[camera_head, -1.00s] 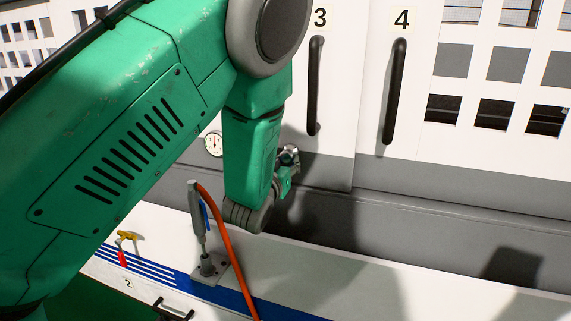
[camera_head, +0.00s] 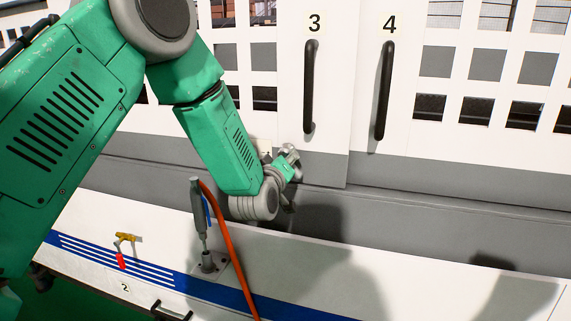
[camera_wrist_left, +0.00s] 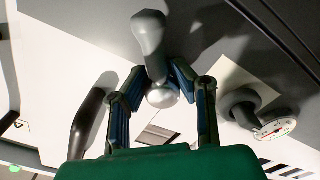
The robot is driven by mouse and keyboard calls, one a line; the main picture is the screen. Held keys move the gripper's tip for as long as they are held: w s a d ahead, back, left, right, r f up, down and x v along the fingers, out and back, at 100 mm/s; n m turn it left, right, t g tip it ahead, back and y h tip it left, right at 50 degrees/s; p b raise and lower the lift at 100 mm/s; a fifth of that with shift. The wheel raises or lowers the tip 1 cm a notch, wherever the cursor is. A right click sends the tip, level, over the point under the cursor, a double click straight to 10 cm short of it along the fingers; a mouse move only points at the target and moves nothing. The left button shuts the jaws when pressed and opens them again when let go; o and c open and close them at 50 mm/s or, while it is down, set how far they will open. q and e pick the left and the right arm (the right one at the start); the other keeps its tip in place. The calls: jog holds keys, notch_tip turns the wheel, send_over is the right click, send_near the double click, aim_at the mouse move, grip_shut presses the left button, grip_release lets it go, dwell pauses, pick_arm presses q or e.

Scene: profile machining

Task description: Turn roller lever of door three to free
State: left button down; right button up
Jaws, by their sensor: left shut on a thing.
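Door three (camera_head: 343,110) is a white panel marked 3 with a black vertical bar handle (camera_head: 310,88). My left gripper (camera_head: 291,158) is at its lower left, by the grey band. In the left wrist view, my left gripper's fingers (camera_wrist_left: 160,78) close from both sides on a grey lever (camera_wrist_left: 149,35) with a rounded end, the roller lever. The lever's rounded end shows between the fingertips. In the head view the lever is too small and covered to make out clearly. A black handle (camera_wrist_left: 93,115) stands left of the fingers. My right gripper is not in view.
A round gauge (camera_wrist_left: 275,128) is right of the fingers. Door four (camera_head: 405,140) has its own black handle (camera_head: 384,90). A grey tool (camera_head: 199,210) with an orange hose (camera_head: 228,245) stands on the ledge below my forearm.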

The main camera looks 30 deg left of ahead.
pick_arm(q)
jog(key=shift+d+f+n+b, duration=0.1)
jog(key=shift+f+n+b, duration=0.1)
jog(key=shift+n, duration=0.35)
jog(key=shift+d+f+n+b, duration=0.1)
jog(key=shift+n+b, duration=0.05)
jog(key=shift+n, duration=0.4)
jog(key=shift+r, duration=0.1)
jog(key=c, duration=1.5)
grip_release()
jog(key=shift+a, duration=0.1)
jog(key=shift+c, duration=0.2)
jog(key=shift+r, duration=0.1)
jog(key=shift+s, duration=0.15)
jog(key=v, duration=1.1)
jog(key=shift+s, duration=0.25)
